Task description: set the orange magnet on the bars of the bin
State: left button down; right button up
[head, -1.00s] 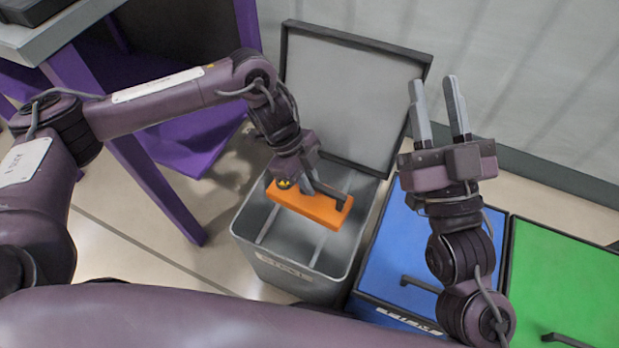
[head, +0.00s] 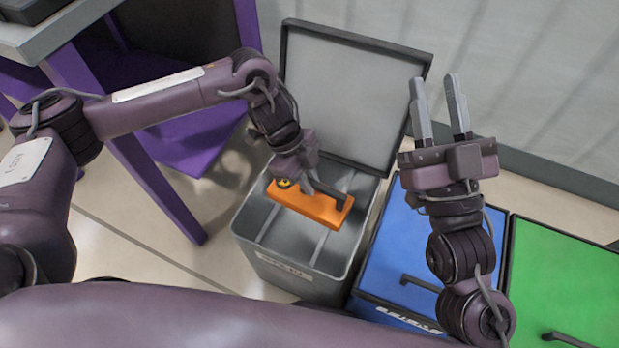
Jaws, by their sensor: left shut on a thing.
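The orange magnet (head: 318,207) is a long flat block with a dark handle on top. It is over the open grey bin (head: 294,269), inside the outline of its rim. Thin bars (head: 320,244) cross the bin's opening; whether the magnet touches them I cannot tell. My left gripper (head: 309,187) reaches down from above and is shut on the magnet, at its handle; the fingertips are partly hidden. My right gripper (head: 440,108) is open and empty, pointing up in front of the wall, right of the bin.
The bin's grey lid (head: 348,95) stands open behind it. A blue-lidded bin (head: 401,262) and a green-lidded bin (head: 565,285), both with dark handles, stand to the right. A purple-framed table (head: 139,165) is at the left. Bare floor lies left of the grey bin.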

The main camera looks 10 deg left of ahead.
pick_arm(q)
jog(key=shift+w+d, duration=0.1)
dwell(0.4)
jog(key=c, duration=1.4)
grip_release()
jog(key=shift+f, duration=0.1)
jog(key=shift+o, duration=0.4)
jog(key=shift+f, duration=0.2)
jog(key=shift+r, duration=0.2)
jog(key=p+v, duration=0.1)
jog(key=v, duration=0.2)
jog(key=shift+a+r, duration=0.2)
jog(key=shift+r, duration=0.15)
jog(key=shift+p+v, duration=0.6)
jog(key=shift+v, duration=1.35)
pick_arm(e)
notch_tip(320, 180, down, 16)
jog(key=a+g+h, duration=0.1)
jog(key=g+h, duration=0.2)
jog(key=g, duration=0.4)
jog(key=shift+w+a+g, duration=0.3)
jog(key=shift+w+g, duration=0.05)
jog(key=shift+g, duration=0.05)
